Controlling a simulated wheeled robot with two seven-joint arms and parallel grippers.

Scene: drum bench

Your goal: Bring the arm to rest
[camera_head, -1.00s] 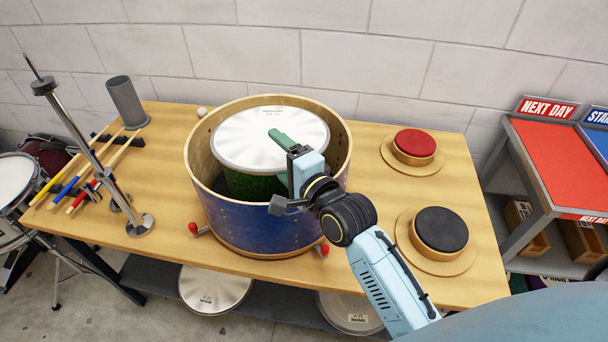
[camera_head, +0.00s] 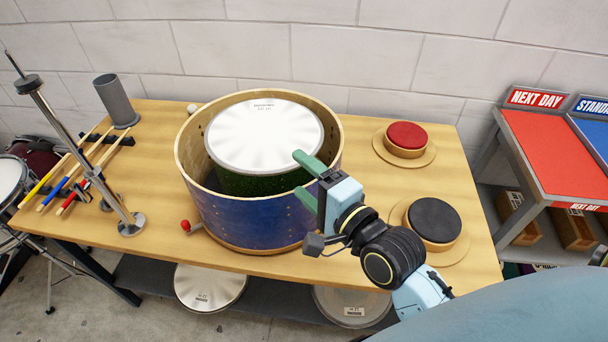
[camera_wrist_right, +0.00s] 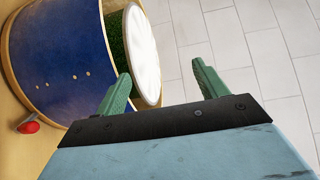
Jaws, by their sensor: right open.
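My right arm comes in from the lower right of the head view. Its gripper (camera_head: 302,178) is open and empty, with the two green fingers spread, at the right rim of the large blue drum shell. The fingers (camera_wrist_right: 160,88) also show spread and empty in the right wrist view. The blue drum shell (camera_head: 250,222) stands on the bench with a smaller green drum with a white head (camera_head: 262,135) inside it. The shell shows at the left of the wrist view (camera_wrist_right: 60,55). My left gripper is not in view.
A red pad (camera_head: 407,136) and a black pad (camera_head: 435,220) sit on round wooden bases at the right. A metal stand (camera_head: 80,150), sticks (camera_head: 75,175) and a grey cylinder (camera_head: 115,100) are at the left. A red-topped rack (camera_head: 550,155) stands right of the bench (camera_head: 375,190).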

